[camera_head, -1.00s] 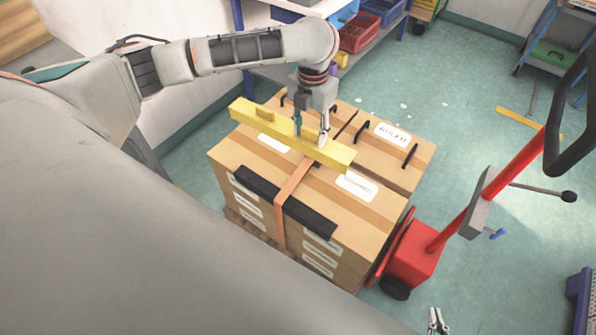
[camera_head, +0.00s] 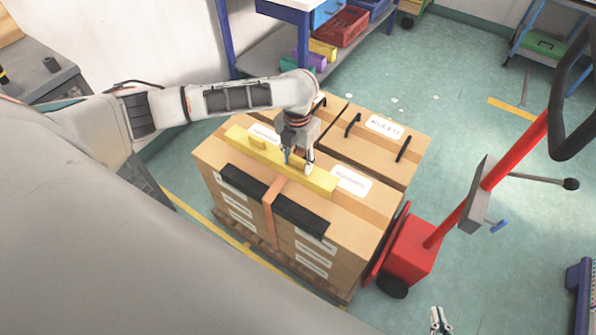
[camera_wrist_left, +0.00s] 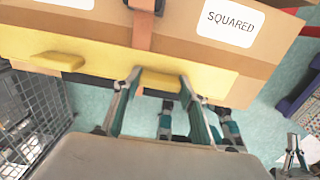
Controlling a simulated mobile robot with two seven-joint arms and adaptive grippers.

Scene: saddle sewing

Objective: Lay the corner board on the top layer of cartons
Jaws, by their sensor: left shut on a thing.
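The yellow corner board (camera_head: 262,155) lies lengthwise over the top of the cartons (camera_head: 375,205), level with it or just above; I cannot tell whether it touches. My left gripper (camera_head: 298,168) is shut on the board's raised grip, right of its middle. In the left wrist view the board (camera_wrist_left: 100,62) spans the left and middle, with the grip (camera_wrist_left: 160,82) between my left fingers (camera_wrist_left: 160,105). A second raised block shows on the board's left part. My right gripper (camera_head: 438,320) is at the bottom edge, its fingers apart and empty.
A black edge piece (camera_head: 245,188) runs along the cartons' front top edge, crossed by an orange strap (camera_head: 269,222). Black straps or handles (camera_head: 403,148) stand on the rear cartons. A red pallet truck (camera_head: 412,250) is at the right. A shelf with bins (camera_head: 343,27) stands behind.

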